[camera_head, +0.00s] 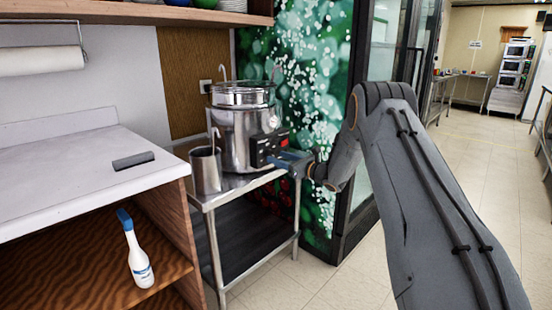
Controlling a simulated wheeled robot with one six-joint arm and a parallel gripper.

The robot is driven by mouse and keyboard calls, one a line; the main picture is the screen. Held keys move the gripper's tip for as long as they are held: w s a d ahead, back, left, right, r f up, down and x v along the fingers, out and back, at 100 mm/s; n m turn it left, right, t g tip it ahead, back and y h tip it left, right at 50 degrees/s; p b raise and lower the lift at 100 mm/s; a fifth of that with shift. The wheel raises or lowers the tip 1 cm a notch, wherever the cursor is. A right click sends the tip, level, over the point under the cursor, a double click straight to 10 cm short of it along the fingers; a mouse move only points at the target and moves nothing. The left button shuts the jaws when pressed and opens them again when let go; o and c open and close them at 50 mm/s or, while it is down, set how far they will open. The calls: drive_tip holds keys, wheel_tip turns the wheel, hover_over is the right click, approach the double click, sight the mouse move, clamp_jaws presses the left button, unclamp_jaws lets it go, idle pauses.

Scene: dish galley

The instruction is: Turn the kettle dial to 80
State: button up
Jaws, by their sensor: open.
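The kettle (234,128) is a large round steel pot with a lid, standing on a small steel table. Its dark control box (262,148) faces front right and shows a small red display. The dial and its setting are too small to read, and my gripper partly covers that side. My gripper (279,160) is open at the lower front of the control box. I cannot tell whether it touches the box or the dial. My grey arm reaches in from the lower right.
A steel container (206,172) stands left of the kettle on the steel table (232,184). A white counter (60,180) at left holds a dark grey block (133,160). A spray bottle (136,252) is on the shelf below. Open tiled floor (480,180) lies at right.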

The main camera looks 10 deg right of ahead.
sight(270, 155)
drive_tip(key=shift+x, duration=1.35)
